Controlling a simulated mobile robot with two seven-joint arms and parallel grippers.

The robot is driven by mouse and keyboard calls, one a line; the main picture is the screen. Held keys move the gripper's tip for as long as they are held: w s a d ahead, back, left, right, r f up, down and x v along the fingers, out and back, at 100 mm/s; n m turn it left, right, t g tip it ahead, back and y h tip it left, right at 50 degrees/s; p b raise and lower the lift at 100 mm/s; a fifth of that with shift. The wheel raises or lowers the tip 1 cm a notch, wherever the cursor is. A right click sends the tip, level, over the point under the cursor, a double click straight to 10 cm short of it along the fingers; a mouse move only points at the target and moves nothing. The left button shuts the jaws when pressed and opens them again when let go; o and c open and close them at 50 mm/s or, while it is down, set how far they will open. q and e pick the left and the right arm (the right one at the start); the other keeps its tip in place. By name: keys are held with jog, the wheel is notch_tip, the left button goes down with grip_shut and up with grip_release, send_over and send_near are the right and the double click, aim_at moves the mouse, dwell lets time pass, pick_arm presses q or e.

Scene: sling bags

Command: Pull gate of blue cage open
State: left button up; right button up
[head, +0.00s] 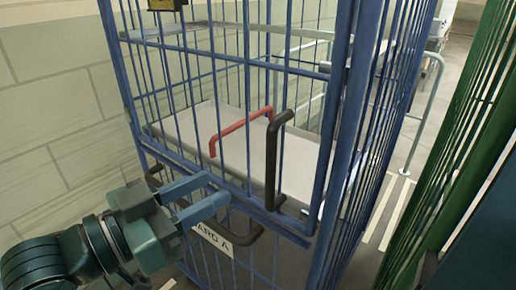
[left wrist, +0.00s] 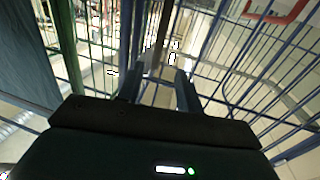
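The blue cage (head: 340,110) stands in front of me with barred sides, and its front gate (head: 225,150) looks shut in the head view. A dark upright handle (head: 271,165) is on the gate's right part. My left gripper (head: 221,188) is open, its two blue fingers pointing right at the gate's lower edge, left of and apart from the upright handle. In the left wrist view its fingers (left wrist: 158,85) are spread, with a dark bar (left wrist: 160,40) beyond the gap; I cannot tell if that is the handle. My right gripper is not in view.
A red handle (head: 240,129) shows behind the bars. Below are a dark curved handle (head: 235,239) and a white label (head: 212,238) on the lower front. A green barred cage (head: 455,160) stands close on the right. A tiled wall (head: 50,110) is at left.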

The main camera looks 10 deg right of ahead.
aim_at(267, 160)
pick_arm(q)
jog(key=p+x, duration=0.2)
jog(key=x, duration=1)
jog(key=shift+d, duration=0.45)
jog(key=shift+c, duration=0.2)
grip_shut()
